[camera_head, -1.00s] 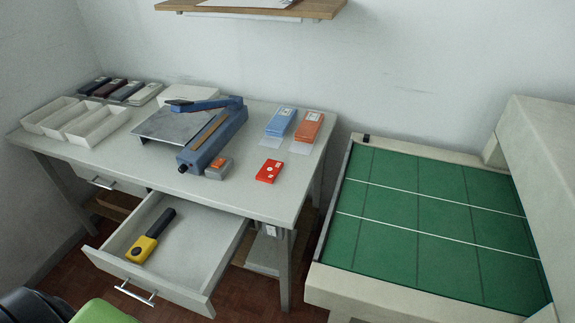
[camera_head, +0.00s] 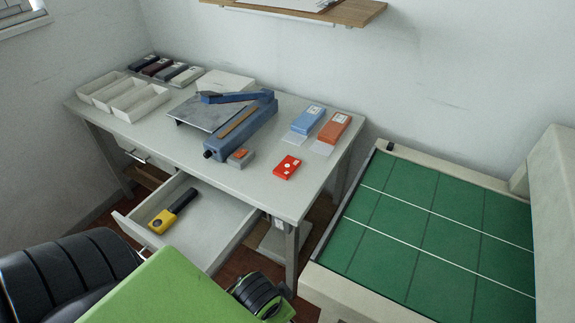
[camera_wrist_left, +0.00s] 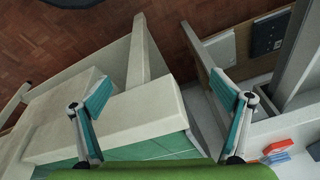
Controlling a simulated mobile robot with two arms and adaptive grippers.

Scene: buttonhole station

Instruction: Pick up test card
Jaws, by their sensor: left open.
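No item is clearly marked as the test card. A small red flat piece with white dots (camera_head: 286,167) lies on the worktable near its front right. Pale thin sheets (camera_head: 323,147) stick out from under a blue pack (camera_head: 308,119) and an orange pack (camera_head: 334,127) behind it. My left gripper (camera_wrist_left: 160,85) shows in the left wrist view, with its two teal-padded fingers wide apart and nothing between them. It is away from the tabletop items. My right gripper is out of view.
A blue lever press (camera_head: 240,125) stands mid-table, with white trays (camera_head: 140,104) to its left. An open drawer (camera_head: 207,232) juts out, with a yellow-and-black tool (camera_head: 172,210) inside. A green gridded bed (camera_head: 425,225) lies to the right.

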